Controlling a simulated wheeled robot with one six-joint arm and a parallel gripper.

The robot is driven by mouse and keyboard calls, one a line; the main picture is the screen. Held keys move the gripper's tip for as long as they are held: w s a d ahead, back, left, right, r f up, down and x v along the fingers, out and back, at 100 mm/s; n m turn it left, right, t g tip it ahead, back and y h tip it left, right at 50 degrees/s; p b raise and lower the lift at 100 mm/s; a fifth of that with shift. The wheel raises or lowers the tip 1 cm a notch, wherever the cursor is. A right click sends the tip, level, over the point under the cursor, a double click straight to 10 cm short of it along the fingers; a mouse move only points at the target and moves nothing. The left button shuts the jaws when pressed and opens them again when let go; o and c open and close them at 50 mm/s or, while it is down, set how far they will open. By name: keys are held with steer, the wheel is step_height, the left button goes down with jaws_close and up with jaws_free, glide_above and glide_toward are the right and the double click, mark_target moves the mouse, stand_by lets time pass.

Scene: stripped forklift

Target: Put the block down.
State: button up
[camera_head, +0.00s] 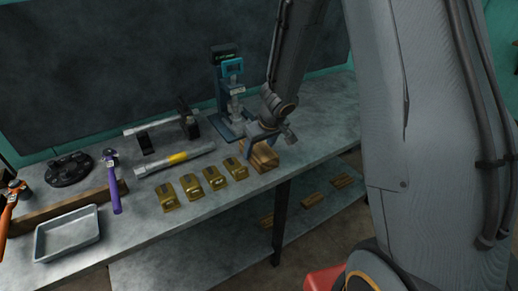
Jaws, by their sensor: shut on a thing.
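My gripper (262,138) is over the right part of the grey workbench (318,134), near its front edge. It is shut on a brown, wood-coloured block (264,157), which hangs below the fingers. The block is at or just above the bench top; I cannot tell whether it touches. The fingers hide the block's upper part.
Several brass-coloured pieces (214,178) stand in a row left of the block. A blue-grey stand device (229,92) is behind. A silver cylinder (174,158), purple-handled hammer (114,184) and grey tray (68,233) lie left. Small blocks (313,199) lie on the lower shelf.

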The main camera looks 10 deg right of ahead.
steer(key=o, duration=1.4)
